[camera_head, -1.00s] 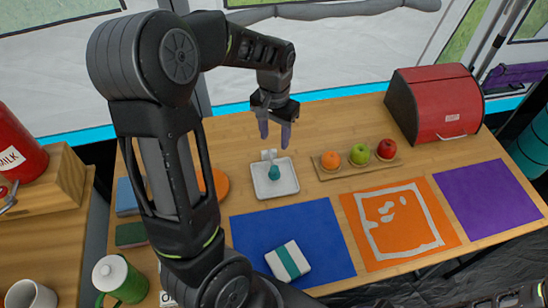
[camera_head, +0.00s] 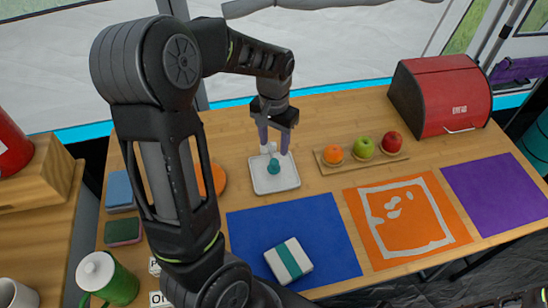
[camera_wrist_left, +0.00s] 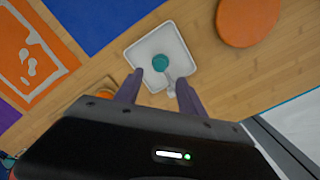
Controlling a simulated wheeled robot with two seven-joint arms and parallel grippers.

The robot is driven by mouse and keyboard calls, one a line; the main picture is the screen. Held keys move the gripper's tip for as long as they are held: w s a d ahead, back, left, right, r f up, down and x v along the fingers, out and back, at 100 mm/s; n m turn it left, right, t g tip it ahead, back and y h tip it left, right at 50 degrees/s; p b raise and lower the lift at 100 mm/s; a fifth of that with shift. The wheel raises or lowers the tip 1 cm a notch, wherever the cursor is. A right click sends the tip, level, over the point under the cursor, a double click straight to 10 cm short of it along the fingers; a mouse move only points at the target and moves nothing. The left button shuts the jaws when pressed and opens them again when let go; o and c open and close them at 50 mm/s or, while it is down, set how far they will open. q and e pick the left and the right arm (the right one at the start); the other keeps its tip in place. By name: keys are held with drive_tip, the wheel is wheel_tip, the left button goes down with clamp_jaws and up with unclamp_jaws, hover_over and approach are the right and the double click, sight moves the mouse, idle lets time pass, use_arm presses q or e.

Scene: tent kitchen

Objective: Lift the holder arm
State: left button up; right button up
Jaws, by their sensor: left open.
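A small white square tray-like holder (camera_head: 274,180) with a teal knob (camera_head: 274,165) stands on the table, left of the fruit board. A short white arm shows at its back edge, partly hidden by my left gripper (camera_head: 274,148) in the head view. My left gripper is open, with dark purple fingers pointing down over the holder's back edge. In the left wrist view, the holder (camera_wrist_left: 142,52), teal knob (camera_wrist_left: 160,63) and white arm (camera_wrist_left: 172,84) show between and beyond the spread fingers (camera_wrist_left: 160,78). I cannot tell whether a finger touches the arm. My right gripper is not in view.
A wooden board (camera_head: 361,157) with fruit lies right of the holder, and an orange disc (camera_head: 219,181) lies left. Blue (camera_head: 285,222), orange (camera_head: 440,248) and purple (camera_head: 500,195) mats cover the front. A red bread box (camera_head: 440,95) stands at back right.

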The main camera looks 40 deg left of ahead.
sight(274, 161)
use_arm(q)
wheel_tip(274, 161, down, 7)
drive_tip(key=shift+f, duration=0.1)
idle(0.3)
clamp_jaws()
idle(0.5)
idle(0.9)
